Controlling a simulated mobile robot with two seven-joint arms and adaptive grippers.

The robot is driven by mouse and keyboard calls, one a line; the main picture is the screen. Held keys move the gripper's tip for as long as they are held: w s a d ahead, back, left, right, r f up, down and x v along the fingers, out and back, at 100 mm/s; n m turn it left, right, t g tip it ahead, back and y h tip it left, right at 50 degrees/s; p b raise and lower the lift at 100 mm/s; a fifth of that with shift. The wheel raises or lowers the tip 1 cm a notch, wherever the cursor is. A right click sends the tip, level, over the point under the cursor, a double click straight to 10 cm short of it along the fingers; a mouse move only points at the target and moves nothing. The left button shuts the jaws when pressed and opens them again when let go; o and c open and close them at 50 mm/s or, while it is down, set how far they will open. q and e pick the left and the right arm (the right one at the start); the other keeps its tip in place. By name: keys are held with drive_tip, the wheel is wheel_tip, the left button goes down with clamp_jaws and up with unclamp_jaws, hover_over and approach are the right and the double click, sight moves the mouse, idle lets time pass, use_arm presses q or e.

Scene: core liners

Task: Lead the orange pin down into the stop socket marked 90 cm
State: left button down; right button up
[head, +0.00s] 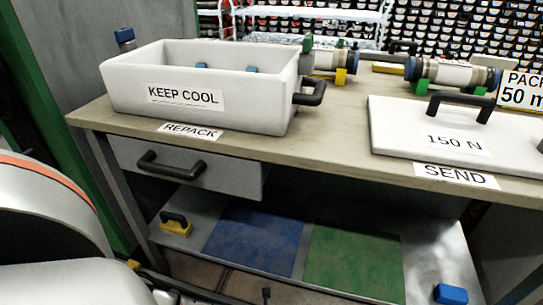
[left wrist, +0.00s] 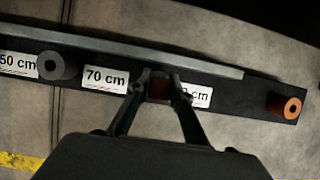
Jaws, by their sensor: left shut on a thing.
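In the left wrist view, my left gripper (left wrist: 160,88) is shut on a small dark reddish piece (left wrist: 160,90), likely the orange pin, at the black stop bar (left wrist: 235,98). The fingers hide most of it, so I cannot tell whether it sits in a socket. The fingertips are between the 70 cm label (left wrist: 105,79) and a label ending in "cm" (left wrist: 200,96), whose number is partly covered. A dark round socket (left wrist: 57,66) stands left of the 70 cm label. An orange-brown cylinder with a hole (left wrist: 291,107) stands at the bar's right end. My right gripper is out of view.
In the head view, a bench (head: 335,145) holds a KEEP COOL tray (head: 135,82), a white 150 N lid (head: 400,115) and tubes in coloured rests (head: 455,73). Below are a drawer (head: 220,170) and a low shelf with blue (head: 255,240) and green (head: 350,262) mats.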

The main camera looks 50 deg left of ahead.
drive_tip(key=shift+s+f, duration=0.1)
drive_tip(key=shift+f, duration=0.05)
use_arm(q)
drive_tip(key=c, duration=1.7)
unclamp_jaws()
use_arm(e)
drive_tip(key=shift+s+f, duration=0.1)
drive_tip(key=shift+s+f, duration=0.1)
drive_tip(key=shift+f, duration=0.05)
use_arm(q)
drive_tip(key=v, duration=1.2)
